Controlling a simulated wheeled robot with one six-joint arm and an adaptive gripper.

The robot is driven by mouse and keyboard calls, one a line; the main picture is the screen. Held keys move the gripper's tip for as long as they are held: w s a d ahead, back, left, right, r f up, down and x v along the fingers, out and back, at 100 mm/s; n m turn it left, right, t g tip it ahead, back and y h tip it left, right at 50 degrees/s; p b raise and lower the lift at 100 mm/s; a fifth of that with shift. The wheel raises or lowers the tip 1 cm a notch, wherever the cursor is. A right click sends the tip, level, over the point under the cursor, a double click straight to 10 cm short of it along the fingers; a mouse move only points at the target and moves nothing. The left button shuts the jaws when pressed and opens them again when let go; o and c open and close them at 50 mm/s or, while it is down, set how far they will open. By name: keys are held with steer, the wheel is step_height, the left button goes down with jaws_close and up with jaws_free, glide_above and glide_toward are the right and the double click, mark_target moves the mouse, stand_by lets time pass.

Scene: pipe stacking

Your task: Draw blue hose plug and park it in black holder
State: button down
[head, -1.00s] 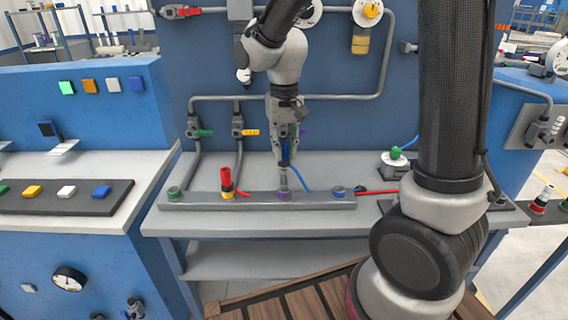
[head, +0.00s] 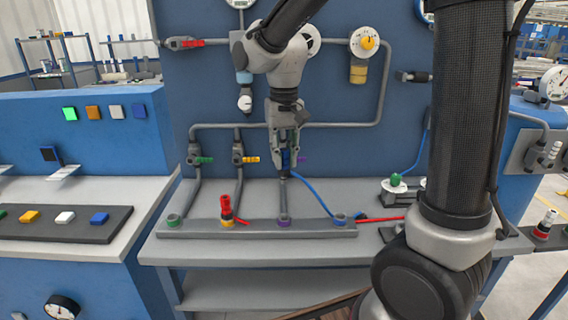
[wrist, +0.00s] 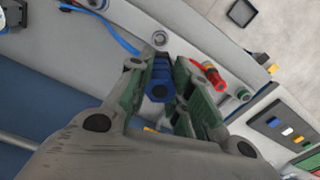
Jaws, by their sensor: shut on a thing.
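My gripper (head: 283,170) points down above the rail (head: 255,231) on the bench, over its purple-ringed port (head: 284,219). It is shut on the blue hose plug (wrist: 159,82), which shows between the fingers in the wrist view. In the head view the fingers mostly hide the plug. A blue hose (head: 312,190) runs from it down to the right, towards the blue-ringed port (head: 340,219). The plug is clear above the rail.
Pipes and valves cover the wall panel behind. A red hose (head: 380,219) lies right of the rail.

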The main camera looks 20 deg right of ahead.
steer(key=shift+r, duration=2)
